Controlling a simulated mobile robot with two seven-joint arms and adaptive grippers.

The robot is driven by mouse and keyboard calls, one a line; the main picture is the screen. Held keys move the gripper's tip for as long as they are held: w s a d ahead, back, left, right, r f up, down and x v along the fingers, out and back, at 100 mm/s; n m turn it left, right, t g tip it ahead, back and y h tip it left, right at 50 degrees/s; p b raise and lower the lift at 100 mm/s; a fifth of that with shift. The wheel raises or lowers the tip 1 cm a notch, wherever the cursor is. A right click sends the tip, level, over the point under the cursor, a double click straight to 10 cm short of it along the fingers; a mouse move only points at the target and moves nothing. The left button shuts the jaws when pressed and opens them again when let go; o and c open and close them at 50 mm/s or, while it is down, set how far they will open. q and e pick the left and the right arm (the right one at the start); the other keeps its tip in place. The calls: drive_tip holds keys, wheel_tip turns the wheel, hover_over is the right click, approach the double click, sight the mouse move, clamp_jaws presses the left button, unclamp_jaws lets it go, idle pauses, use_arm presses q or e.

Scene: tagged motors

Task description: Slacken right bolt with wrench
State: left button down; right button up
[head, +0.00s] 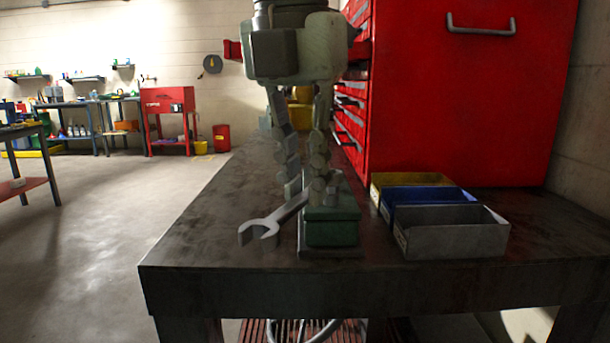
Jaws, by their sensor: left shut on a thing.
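My left gripper (304,190) hangs down from the top of the head view over the near part of the workbench. It is shut on a grey wrench (264,226). The wrench's open jaw points to the lower left, and its other end is hidden by the fingers. A green motor box (332,229) on a dark base stands just right of the wrench head, partly behind the fingers. I cannot make out the right bolt. My right gripper is not in view.
The dark workbench (202,240) has free room left of the motor. Yellow (385,181), blue (428,197) and grey (455,240) bins stand to its right. A large red tool cabinet (460,110) stands behind them. Open floor lies left of the bench.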

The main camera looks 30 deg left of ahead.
use_arm(q)
drive_tip(key=shift+r, duration=0.1)
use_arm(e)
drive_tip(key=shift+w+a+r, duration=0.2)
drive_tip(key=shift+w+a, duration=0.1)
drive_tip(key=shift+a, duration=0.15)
use_arm(q)
drive_tip(key=shift+r+p, duration=0.8)
drive_tip(key=shift+r, duration=0.2)
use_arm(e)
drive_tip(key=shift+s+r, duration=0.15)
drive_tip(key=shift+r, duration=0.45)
use_arm(q)
drive_tip(key=shift+a, duration=0.1)
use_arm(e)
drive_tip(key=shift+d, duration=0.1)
